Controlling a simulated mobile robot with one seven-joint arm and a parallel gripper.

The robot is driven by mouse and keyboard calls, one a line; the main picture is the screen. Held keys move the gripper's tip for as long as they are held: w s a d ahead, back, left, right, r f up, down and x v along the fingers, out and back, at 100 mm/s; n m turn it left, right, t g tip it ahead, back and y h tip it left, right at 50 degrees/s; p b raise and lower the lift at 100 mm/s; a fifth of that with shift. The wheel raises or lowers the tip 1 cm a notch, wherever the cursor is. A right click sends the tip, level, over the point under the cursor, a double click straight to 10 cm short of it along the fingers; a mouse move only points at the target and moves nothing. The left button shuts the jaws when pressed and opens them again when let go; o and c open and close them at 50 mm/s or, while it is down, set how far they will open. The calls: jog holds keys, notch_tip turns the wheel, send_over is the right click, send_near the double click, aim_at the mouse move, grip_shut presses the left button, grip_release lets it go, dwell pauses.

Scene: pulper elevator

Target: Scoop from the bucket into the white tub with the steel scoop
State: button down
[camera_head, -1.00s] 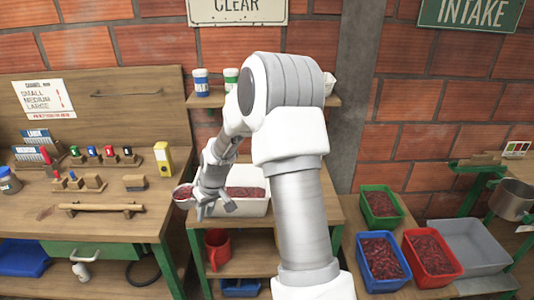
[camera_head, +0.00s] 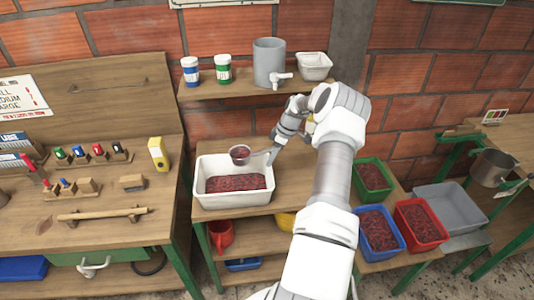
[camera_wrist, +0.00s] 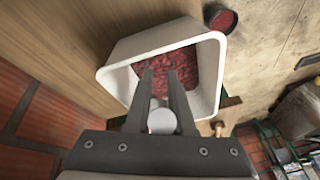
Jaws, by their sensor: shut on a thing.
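The white tub (camera_head: 206,201) stands on the small wooden table with red berries (camera_head: 236,183) in its bottom; it also shows in the wrist view (camera_wrist: 212,75). My gripper (camera_head: 268,157) is at the tub's right rim, shut on the scoop. In the wrist view its fingers (camera_wrist: 163,82) point into the tub, with a pale round part between them. A steel bucket (camera_head: 492,169) is at far right; its contents are hidden.
A shelf (camera_head: 210,90) above the tub holds two jars, a grey tapped container (camera_head: 268,62) and a small white tub (camera_head: 315,66). Green (camera_head: 372,178), blue (camera_head: 379,231) and red (camera_head: 420,223) berry bins and an empty grey bin (camera_head: 449,207) are at right.

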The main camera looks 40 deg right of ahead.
aim_at(268, 152)
jog(key=r+h+p, duration=0.2)
jog(key=r+t+h+p, duration=0.1)
jog(key=shift+s+a+r+n+h, duration=0.1)
jog(key=shift+a+n+h, duration=0.15)
jog(key=shift+n+h, duration=0.05)
jog(key=shift+s+a+r+n+t+h+b, duration=0.15)
jog(key=shift+a+r+t+h+b, duration=0.3)
jog(key=shift+h, duration=0.5)
jog(key=shift+a+r+n+t+h+b, duration=0.1)
jog(key=shift+a+r+t+h+b, duration=0.15)
jog(key=shift+h+b, duration=0.55)
jog(key=shift+s+a+r+n+t+h+b, duration=0.15)
jog(key=shift+a+r+t+h+b, duration=0.2)
jog(key=shift+h, duration=0.8)
jog(key=s+a+r+n+t+h+b, duration=0.2)
jog(key=a+t+h+b, duration=0.4)
jog(key=h+b, duration=0.5)
jog(key=shift+s+a+n+h+b, duration=0.4)
jog(key=shift+a+b, duration=0.85)
jog(key=shift+b, duration=2.15)
jog(key=shift+w, duration=0.1)
